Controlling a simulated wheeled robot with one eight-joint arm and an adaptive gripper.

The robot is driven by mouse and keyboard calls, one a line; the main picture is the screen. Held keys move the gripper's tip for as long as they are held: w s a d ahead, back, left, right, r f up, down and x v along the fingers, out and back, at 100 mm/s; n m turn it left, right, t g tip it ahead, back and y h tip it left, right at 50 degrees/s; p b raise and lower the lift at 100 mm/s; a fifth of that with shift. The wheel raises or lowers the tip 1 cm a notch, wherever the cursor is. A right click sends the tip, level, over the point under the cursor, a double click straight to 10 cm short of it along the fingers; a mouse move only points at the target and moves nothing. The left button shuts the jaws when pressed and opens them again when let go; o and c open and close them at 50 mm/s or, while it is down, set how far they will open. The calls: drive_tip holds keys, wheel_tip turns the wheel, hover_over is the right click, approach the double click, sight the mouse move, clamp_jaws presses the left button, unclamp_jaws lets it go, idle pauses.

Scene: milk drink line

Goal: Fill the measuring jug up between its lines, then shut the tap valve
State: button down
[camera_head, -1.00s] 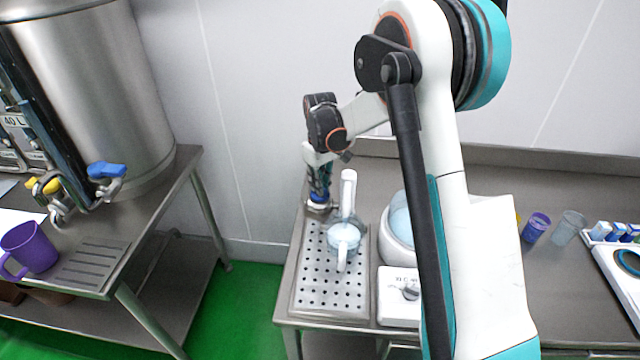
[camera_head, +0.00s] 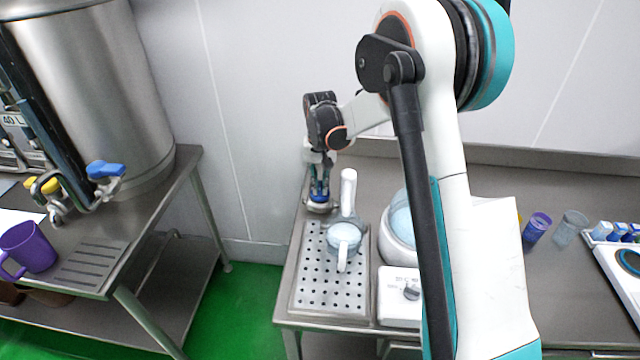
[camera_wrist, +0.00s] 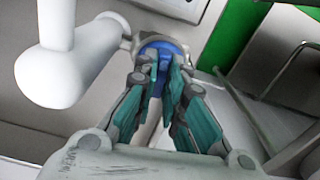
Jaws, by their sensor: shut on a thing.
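The clear measuring jug (camera_head: 343,257) stands on the perforated drip tray (camera_head: 312,290), with pale liquid inside. Its lines are too small to read, so I cannot tell the level against them. The white tap (camera_head: 348,188) rises just behind and above the jug; it also shows large in the wrist view (camera_wrist: 55,60). My gripper (camera_head: 320,195) is behind and left of the tap, pointing down. In the wrist view my gripper (camera_wrist: 162,62) is shut on a blue round piece (camera_wrist: 160,47), apparently the tap valve's handle. The fingers hide part of it.
A rounded vessel (camera_head: 398,225) and a white box with a knob (camera_head: 398,310) stand right of the tray. Cups (camera_head: 537,228) are farther right. A steel tank (camera_head: 95,90) and purple mug (camera_head: 30,250) are on the left table. Green floor (camera_head: 235,300) separates the tables.

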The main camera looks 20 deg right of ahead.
sight(320, 185)
drive_tip(key=shift+m, duration=0.6)
drive_tip(key=c, duration=1.7)
unclamp_jaws()
drive_tip(key=shift+o, duration=0.2)
drive_tip(key=shift+r, duration=0.15)
wheel_tip(320, 185, up, 12)
